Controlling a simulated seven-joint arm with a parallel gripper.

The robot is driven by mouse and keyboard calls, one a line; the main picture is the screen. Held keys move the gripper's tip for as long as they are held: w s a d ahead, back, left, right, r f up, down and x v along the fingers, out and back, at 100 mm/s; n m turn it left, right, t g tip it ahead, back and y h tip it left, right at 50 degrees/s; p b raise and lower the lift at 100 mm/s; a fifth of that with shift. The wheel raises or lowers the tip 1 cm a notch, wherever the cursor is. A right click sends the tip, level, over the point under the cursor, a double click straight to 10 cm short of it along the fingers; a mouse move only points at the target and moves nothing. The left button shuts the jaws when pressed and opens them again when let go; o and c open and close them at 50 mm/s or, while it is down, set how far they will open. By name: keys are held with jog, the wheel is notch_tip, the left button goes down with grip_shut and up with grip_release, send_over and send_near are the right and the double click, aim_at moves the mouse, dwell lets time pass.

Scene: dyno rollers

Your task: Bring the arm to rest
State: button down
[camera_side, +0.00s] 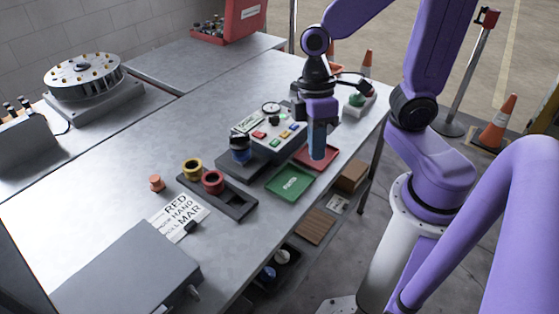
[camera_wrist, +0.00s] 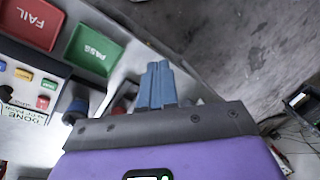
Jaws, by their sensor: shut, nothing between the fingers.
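My gripper (camera_side: 317,142) has blue fingers and hangs over the right part of the table, above the red tray area in the side view. The fingers are shut and nothing shows between them. I cannot tell the exact height of the fingertips above the table.
A green PASS tray (camera_side: 290,183) and a red FAIL tray (camera_side: 330,158) lie near the table's edge. A control box (camera_side: 268,140) with coloured buttons is beside them. A dark holder (camera_side: 237,205) carries yellow and red rollers. A green button box (camera_side: 357,104) stands behind.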

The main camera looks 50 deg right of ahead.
jog(key=s+d+r+n+t+h, duration=0.1)
jog(key=s+d+n+t, duration=0.1)
jog(key=s, duration=0.5)
jog(key=shift+r+n, duration=0.3)
jog(key=shift+r, duration=0.1)
